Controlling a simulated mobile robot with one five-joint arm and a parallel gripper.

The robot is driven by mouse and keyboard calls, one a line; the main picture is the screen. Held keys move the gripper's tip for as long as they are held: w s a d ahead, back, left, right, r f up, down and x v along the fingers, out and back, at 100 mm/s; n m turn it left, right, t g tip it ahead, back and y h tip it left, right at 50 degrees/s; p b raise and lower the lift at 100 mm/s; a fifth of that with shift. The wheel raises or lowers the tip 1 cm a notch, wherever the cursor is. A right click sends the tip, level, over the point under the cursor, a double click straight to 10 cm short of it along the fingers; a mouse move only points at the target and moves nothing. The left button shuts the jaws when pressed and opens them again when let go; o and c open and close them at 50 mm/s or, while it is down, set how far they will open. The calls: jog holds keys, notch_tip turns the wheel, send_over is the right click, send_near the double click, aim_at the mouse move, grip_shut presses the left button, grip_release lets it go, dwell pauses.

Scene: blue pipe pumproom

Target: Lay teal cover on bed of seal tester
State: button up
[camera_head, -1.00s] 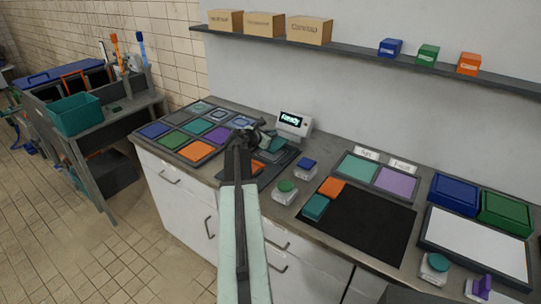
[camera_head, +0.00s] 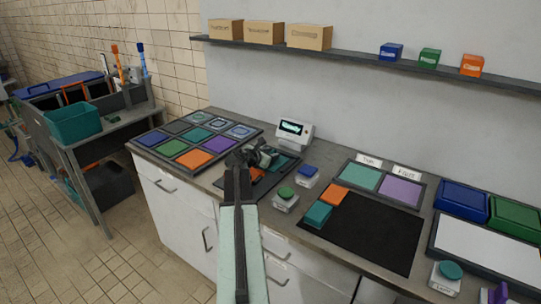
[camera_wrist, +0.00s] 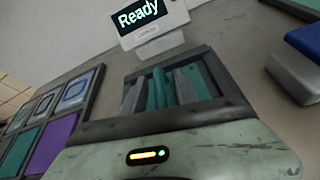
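The seal tester is the unit with a white display (camera_head: 293,130) reading "Ready" and a dark-framed bed below it. In the wrist view the display (camera_wrist: 151,17) stands behind the dark bed frame (camera_wrist: 232,100). The teal cover (camera_wrist: 160,88) shows inside that frame, with an upright teal part between my grey fingers. My gripper (camera_head: 262,157) is over the bed and appears shut on this part. Teal also shows to the right of the fingers. Whether the cover rests flat on the bed is hidden by the fingers and the frame.
A tray of coloured squares (camera_head: 152,137) lies left of the tester. A blue-topped block (camera_head: 307,172) and a green-topped block (camera_head: 286,195) stand close on its right. A black mat (camera_head: 365,232) has orange and teal pieces at its left edge. A shelf (camera_head: 370,56) runs above.

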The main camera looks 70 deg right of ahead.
jog(key=shift+r, duration=0.1)
jog(key=shift+a+r+p, duration=0.15)
jog(key=shift+r+p, duration=0.05)
jog(key=shift+p, duration=0.1)
jog(key=p+v, duration=0.4)
jog(key=v, duration=0.6)
jog(key=shift+a+r, duration=0.2)
jog(key=shift+a, duration=0.15)
jog(key=shift+w+a, duration=0.15)
jog(key=shift+a, duration=0.25)
